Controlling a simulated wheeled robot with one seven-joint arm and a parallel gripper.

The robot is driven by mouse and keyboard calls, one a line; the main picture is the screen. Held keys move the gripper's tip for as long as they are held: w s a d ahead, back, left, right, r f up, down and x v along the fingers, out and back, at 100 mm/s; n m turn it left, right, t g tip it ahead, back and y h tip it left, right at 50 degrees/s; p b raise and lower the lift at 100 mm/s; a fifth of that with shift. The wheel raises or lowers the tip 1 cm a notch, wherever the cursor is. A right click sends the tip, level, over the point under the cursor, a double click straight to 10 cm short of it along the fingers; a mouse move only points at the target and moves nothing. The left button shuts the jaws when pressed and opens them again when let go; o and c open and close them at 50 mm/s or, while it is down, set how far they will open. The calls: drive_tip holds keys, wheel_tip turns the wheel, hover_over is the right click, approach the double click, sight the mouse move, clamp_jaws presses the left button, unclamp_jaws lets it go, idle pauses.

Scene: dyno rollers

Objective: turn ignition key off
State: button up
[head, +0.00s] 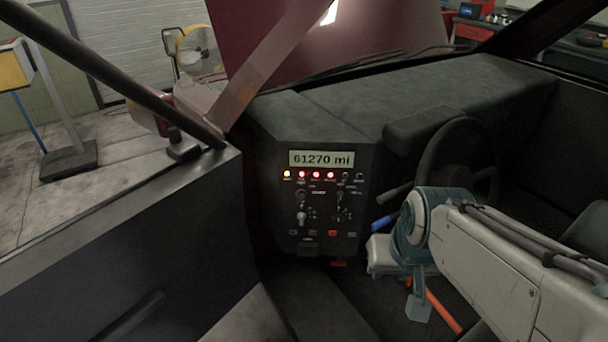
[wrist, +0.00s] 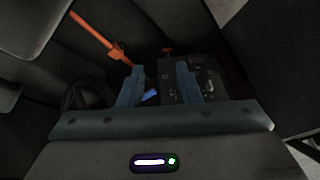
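The dark control panel (head: 322,236) faces me in the head view, below an odometer display (head: 321,159). A pale knob or key-like piece (head: 301,217) sits at its lower left, with another small switch (head: 301,196) above. I cannot tell which is the ignition key. In the wrist view the panel (wrist: 168,78) shows partly between the fingers, and a pale knob (wrist: 209,86) lies right of the right finger. My gripper (wrist: 159,68) is open and empty, its blue fingers apart. In the head view my arm reaches in right of the panel; the fingertips are unclear.
A steering wheel (head: 458,150) stands right of the panel, close to my arm. Several red lights and one yellow light are lit on the panel. The space before the panel's left half looks clear.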

drive_tip(key=w+a+f+m+t+y+b, duration=0.25)
drive_tip(key=w+a+f+t+b, duration=0.55)
drive_tip(key=w+a, duration=0.45)
drive_tip(key=m+t+h+b, duration=0.3)
drive_tip(key=m+t+b, duration=0.3)
drive_tip(key=b, duration=0.5)
approach(301, 203)
drive_tip(key=w, duration=0.9)
drive_tip(key=shift+w+d+f+b, duration=0.1)
drive_tip(key=shift+w+b, duration=0.25)
drive_tip(key=shift+b, duration=0.05)
clamp_jaws()
